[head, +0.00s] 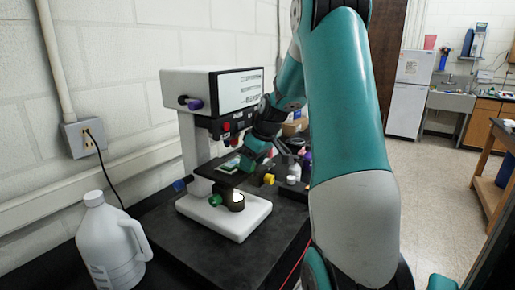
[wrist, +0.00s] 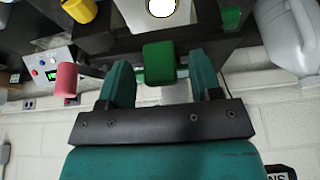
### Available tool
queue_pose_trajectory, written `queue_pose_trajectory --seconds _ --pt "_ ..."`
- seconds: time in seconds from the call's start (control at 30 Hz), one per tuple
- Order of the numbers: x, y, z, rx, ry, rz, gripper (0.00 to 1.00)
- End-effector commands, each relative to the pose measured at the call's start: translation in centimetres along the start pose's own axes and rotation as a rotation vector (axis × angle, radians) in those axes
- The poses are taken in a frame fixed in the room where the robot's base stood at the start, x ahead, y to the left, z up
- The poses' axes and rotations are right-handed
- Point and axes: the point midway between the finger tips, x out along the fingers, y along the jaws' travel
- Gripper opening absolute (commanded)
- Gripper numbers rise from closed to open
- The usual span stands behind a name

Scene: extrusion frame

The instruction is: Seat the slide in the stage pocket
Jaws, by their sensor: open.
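The stage (head: 226,178) is a dark plate on a white microscope-like instrument. A pale green, flat piece, seemingly the slide (head: 230,167), lies at its far side beside my gripper (head: 245,163). In the wrist view, my gripper (wrist: 161,78) is open, its teal fingers on either side of a green block (wrist: 160,62) with a visible gap at each side. The block seems to be the slide's grip end; a pale strip shows below it. The dark stage edge (wrist: 110,45) is just beyond it. I cannot make out the pocket or whether the slide sits in it.
The instrument's head (head: 212,92) overhangs the stage. A white jug (head: 108,245) stands at front left. Several small items crowd the bench behind my gripper.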

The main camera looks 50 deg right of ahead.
Motion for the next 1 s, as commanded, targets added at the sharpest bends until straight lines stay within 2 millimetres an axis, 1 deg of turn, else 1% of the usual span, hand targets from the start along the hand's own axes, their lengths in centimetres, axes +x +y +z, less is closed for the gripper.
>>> queue_pose_trajectory --seconds 0.17,0.3,0.4,0.5,0.63,0.8,0.87,0.9,0.97,1.0 --pt "-3.3 0.2 0.1 0.001 0.006 0.009 0.59" --pt "-6.5 0.2 0.1 0.001 0.005 0.008 0.59" --pt "-8.6 0.1 0.1 0.0 0.004 0.007 0.59" --pt "-10.1 0.1 0.0 0.0 0.004 0.005 0.59" --pt "-11.3 0.1 0.1 0.001 0.002 0.003 0.59" --pt "-11.7 -0.1 0.0 -0.001 0.001 0.001 0.59" --pt "-11.5 -1.0 -0.4 -0.011 0.0 -0.009 0.59" --pt "-11.2 -2.2 -0.8 -0.022 -0.001 -0.022 0.59" --pt "-10.7 -5.1 -1.7 -0.049 -0.005 -0.051 0.59" --pt "-10.2 -7.6 -2.2 -0.07 -0.008 -0.076 0.59"
